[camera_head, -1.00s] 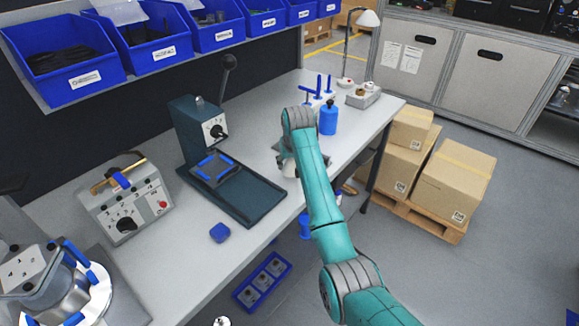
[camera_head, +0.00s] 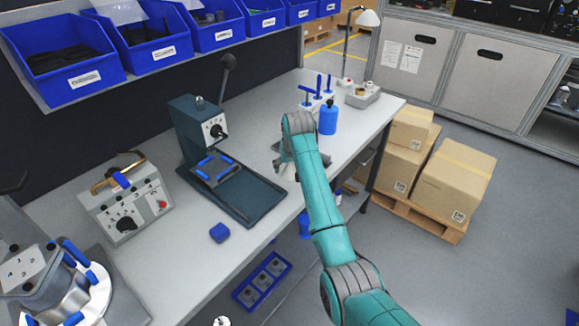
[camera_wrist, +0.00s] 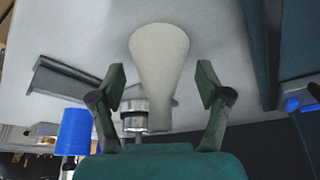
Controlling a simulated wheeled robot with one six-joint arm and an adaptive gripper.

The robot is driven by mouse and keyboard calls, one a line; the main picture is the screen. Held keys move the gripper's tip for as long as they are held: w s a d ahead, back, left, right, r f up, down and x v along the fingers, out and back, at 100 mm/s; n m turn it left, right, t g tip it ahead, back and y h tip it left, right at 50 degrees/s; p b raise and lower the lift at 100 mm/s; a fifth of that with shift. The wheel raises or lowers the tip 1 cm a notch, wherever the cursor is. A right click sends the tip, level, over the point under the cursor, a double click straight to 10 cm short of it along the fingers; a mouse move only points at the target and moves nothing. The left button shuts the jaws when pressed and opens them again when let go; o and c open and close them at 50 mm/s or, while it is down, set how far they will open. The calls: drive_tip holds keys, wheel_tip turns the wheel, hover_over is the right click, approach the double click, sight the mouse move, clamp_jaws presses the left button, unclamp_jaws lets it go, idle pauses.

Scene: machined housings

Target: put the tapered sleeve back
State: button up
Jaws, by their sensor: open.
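A pale, smooth cone-shaped piece (camera_wrist: 158,60), which looks like the tapered sleeve, shows in the wrist view. Its wide end is at the top of that picture against the bench top, and it narrows toward my gripper. My gripper (camera_wrist: 161,84) is open, with one finger on either side of the cone and visible gaps to it. In the head view my arm hides most of this spot; a pale bit (camera_head: 287,171) shows beneath my wrist. A metal cylinder (camera_wrist: 134,113) appears beside the cone's narrow end, close to the left finger.
A dark grey angled block (camera_wrist: 70,80) lies left of the fingers in the wrist view. A blue bottle (camera_head: 328,118) stands behind my wrist. A dark press (camera_head: 232,190) with a broad base is to the left.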

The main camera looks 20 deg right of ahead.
drive_tip(key=v, duration=1.2)
drive_tip(key=shift+r, duration=0.1)
